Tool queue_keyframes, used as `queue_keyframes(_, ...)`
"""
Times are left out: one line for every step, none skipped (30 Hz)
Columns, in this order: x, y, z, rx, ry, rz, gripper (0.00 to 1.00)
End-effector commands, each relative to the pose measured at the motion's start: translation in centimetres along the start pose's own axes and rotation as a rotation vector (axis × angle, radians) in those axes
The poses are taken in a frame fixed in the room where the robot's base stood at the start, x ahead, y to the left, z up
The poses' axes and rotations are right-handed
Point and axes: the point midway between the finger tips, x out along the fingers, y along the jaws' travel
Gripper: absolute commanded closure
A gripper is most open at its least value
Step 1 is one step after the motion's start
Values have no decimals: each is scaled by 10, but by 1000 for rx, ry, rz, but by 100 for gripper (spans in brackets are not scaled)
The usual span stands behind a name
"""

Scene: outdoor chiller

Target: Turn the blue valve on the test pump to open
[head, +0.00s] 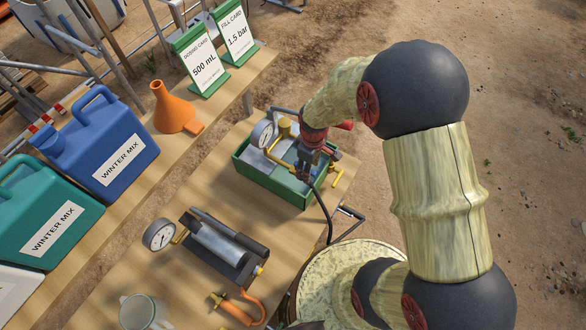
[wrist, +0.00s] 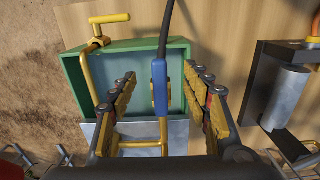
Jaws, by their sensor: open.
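The test pump is a green open-topped box (head: 262,178) with a pressure gauge (head: 263,134) and yellow pipework, on the wooden table. In the wrist view its green rim (wrist: 75,75) surrounds a pale inside. The blue valve handle (wrist: 160,88) is long and narrow and lies between my two fingers, with a gap on each side. My gripper (wrist: 161,72) is open and empty, its yellow-padded fingers straddling the handle. In the head view my gripper (head: 311,160) is over the right part of the pump and mostly hides the valve.
A yellow bent pipe (wrist: 92,65) rises left of my fingers. A black hose (wrist: 168,25) runs from near the blue handle. A grey cylinder device (head: 222,243) and a second gauge (head: 159,235) are nearby. Jugs, an orange funnel (head: 175,108) and cards stand on the back shelf.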

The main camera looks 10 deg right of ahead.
Motion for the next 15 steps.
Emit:
queue_keyframes(0, 0, 0, 0, 0, 0, 47)
queue_keyframes(0, 0, 0, 0, 0, 0, 46)
queue_keyframes(0, 0, 0, 0, 0, 0, 46)
queue_keyframes(0, 0, 0, 0, 0, 0, 46)
queue_keyframes(0, 0, 0, 0, 0, 0, 46)
queue_keyframes(0, 0, 0, 0, 0, 0, 46)
queue_keyframes(0, 0, 0, 0, 0, 0, 46)
queue_keyframes(0, 0, 0, 0, 0, 0, 46)
queue_keyframes(0, 0, 0, 0, 0, 0, 46)
queue_keyframes(0, 0, 0, 0, 0, 0, 46)
queue_keyframes(-1, 0, 0, 0, 0, 0, 46)
queue_keyframes(-3, 0, 0, 0, 0, 0, 46)
queue_keyframes(-4, 0, 0, 0, 0, 0, 46)
queue_keyframes(-7, 0, 0, 0, 0, 0, 46)
queue_keyframes(-10, 0, 0, 0, 0, 0, 46)
